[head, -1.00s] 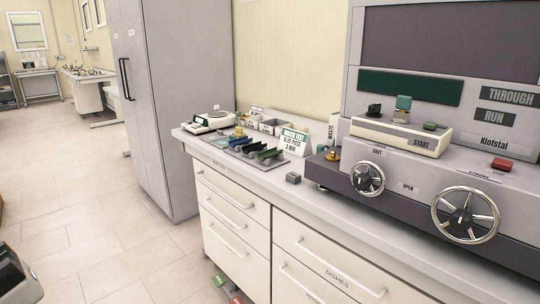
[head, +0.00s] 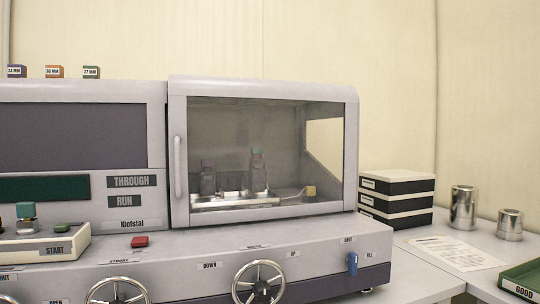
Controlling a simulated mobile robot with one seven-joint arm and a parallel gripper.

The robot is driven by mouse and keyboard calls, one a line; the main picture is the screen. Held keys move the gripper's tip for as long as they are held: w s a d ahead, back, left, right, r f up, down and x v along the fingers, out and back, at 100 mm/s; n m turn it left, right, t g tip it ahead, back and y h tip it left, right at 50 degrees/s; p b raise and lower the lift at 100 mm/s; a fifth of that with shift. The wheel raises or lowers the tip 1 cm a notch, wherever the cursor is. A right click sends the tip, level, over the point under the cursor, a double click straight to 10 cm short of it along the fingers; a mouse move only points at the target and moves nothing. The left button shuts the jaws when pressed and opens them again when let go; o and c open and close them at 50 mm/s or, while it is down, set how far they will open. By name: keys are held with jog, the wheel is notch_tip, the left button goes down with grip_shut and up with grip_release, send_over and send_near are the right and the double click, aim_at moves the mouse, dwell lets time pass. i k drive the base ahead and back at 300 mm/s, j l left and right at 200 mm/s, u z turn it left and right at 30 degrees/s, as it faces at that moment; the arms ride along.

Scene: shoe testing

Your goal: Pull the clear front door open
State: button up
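The clear front door (head: 262,140) is on the grey machine's chamber in the middle of the head view. It is a see-through pane in a pale grey frame and looks shut. A vertical pale handle (head: 178,167) is on the left side of the door.
Below the door are a spoked handwheel (head: 258,283), a blue switch (head: 352,263) and a red button (head: 139,241). Stacked black-and-white boxes (head: 397,197) stand close to the right. Metal cylinders (head: 463,207) and a green tray (head: 524,280) are farther right. Space directly before the pane looks clear.

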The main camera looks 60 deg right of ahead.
aim_at(181, 86)
jog(key=z, duration=1.7)
